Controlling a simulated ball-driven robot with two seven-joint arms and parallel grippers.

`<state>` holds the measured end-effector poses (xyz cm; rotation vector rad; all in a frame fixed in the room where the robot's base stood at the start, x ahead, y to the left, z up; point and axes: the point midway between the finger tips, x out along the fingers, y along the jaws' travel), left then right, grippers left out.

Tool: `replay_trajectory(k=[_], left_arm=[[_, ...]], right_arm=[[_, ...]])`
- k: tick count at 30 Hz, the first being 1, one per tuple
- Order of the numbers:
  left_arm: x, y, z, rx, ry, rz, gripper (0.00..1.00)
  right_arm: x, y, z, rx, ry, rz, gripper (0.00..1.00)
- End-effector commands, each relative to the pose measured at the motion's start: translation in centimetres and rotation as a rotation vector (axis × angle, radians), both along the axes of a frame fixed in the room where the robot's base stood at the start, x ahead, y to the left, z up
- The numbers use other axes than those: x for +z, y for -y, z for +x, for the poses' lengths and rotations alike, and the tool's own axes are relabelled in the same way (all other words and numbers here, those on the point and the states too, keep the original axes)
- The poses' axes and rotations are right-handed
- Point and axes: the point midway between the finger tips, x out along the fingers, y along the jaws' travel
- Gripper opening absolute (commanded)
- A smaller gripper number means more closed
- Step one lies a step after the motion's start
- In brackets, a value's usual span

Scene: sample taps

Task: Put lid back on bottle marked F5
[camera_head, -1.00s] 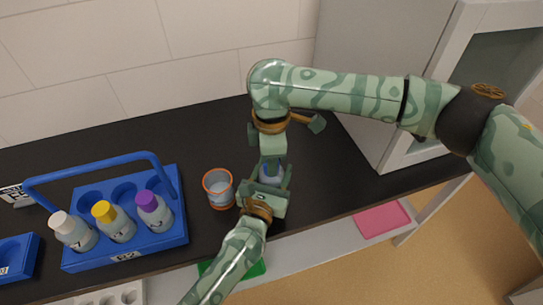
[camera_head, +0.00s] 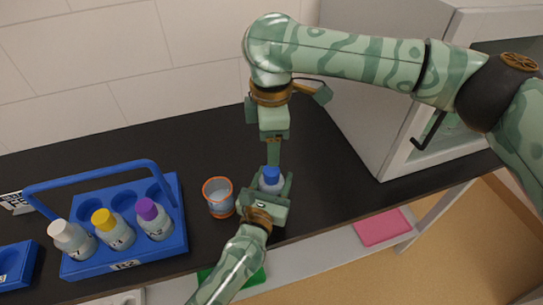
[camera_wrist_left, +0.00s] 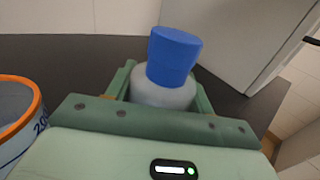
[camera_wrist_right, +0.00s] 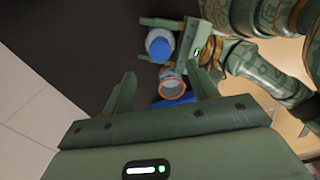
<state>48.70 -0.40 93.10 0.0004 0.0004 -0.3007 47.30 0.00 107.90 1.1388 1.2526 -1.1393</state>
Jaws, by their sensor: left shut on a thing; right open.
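A small whitish bottle (camera_head: 268,187) stands between the fingers of my left gripper (camera_head: 271,190), which is shut on it. A blue lid (camera_head: 271,174) sits on the bottle's mouth. In the left wrist view the lid (camera_wrist_left: 174,56) looks slightly tilted, though I cannot tell whether it is fully seated. The bottle's marking is hidden. My right gripper (camera_head: 273,150) is open and empty above the lid. In the right wrist view the lid (camera_wrist_right: 161,47) and bottle lie beyond its spread fingers, apart from them.
A clear beaker with an orange rim (camera_head: 219,197) stands left of the held bottle. A blue rack (camera_head: 178,236) holds bottles with white, yellow and purple lids. A grey cabinet (camera_head: 370,120) stands at right. A pink tray (camera_head: 382,227) lies on the lower shelf.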

Motion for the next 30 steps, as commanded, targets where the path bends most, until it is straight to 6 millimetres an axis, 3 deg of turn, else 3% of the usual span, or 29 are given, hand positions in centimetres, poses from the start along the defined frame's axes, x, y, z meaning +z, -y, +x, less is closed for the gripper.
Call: replay_trajectory(k=[3,7,18,19,21,30], left_arm=[[-0.1,0.0,0.0,0.0,-0.001,0.0,0.0],[-0.1,0.0,0.0,0.0,-0.001,0.0,0.0],[-0.1,0.0,0.0,0.0,-0.001,0.0,0.0],[-0.1,0.0,0.0,0.0,-0.001,0.0,0.61],[-0.1,0.0,0.0,0.0,-0.001,0.0,0.78],[0.0,0.0,-0.1,0.0,-0.001,0.0,0.78]], right_arm=[[2.1,0.0,0.1,-0.001,0.003,-0.001,0.59],[3.4,0.0,0.0,-0.001,0.001,0.0,0.59],[3.9,0.0,0.0,0.0,-0.001,-0.001,0.59],[3.9,0.0,0.0,0.0,-0.001,-0.001,0.59],[3.9,0.0,0.0,0.0,-0.001,-0.001,0.59],[3.9,0.0,0.0,0.0,0.0,0.0,0.59]])
